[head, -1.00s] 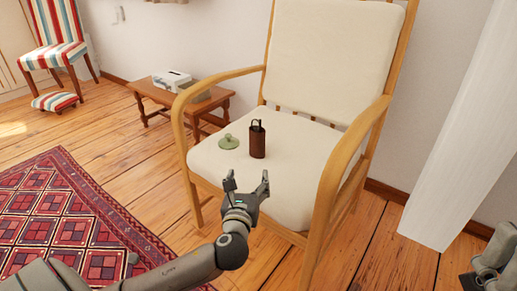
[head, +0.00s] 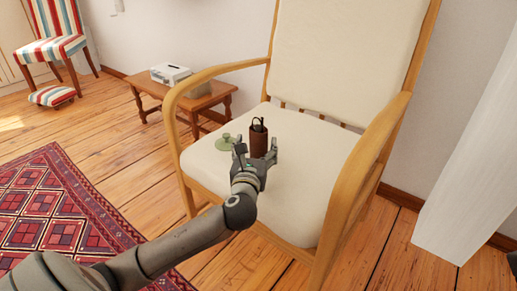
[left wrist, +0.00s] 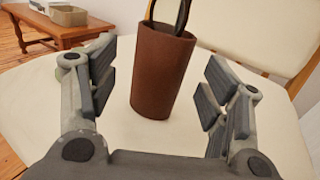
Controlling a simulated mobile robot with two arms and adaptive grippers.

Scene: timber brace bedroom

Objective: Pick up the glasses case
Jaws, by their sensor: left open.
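The glasses case appears to be the upright brown, open-topped holder (head: 259,143) on the chair's cream seat cushion, with dark looped parts sticking out of its top. In the left wrist view the brown case (left wrist: 160,75) stands just ahead, centred between the fingers. My left gripper (head: 257,154) is open, its fingers spread on either side and in front of the case; I see no contact. It also shows in the left wrist view (left wrist: 158,90). The right gripper does not show clearly; only a dark bit is at the right edge of the head view.
A green lidded object (head: 226,142) sits left of the case on the cushion (head: 310,190). Wooden armrests (head: 365,150) flank the seat. A low wooden table (head: 153,98) with a white box (head: 170,73) stands behind left. A white slanted post (head: 465,190) is at right.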

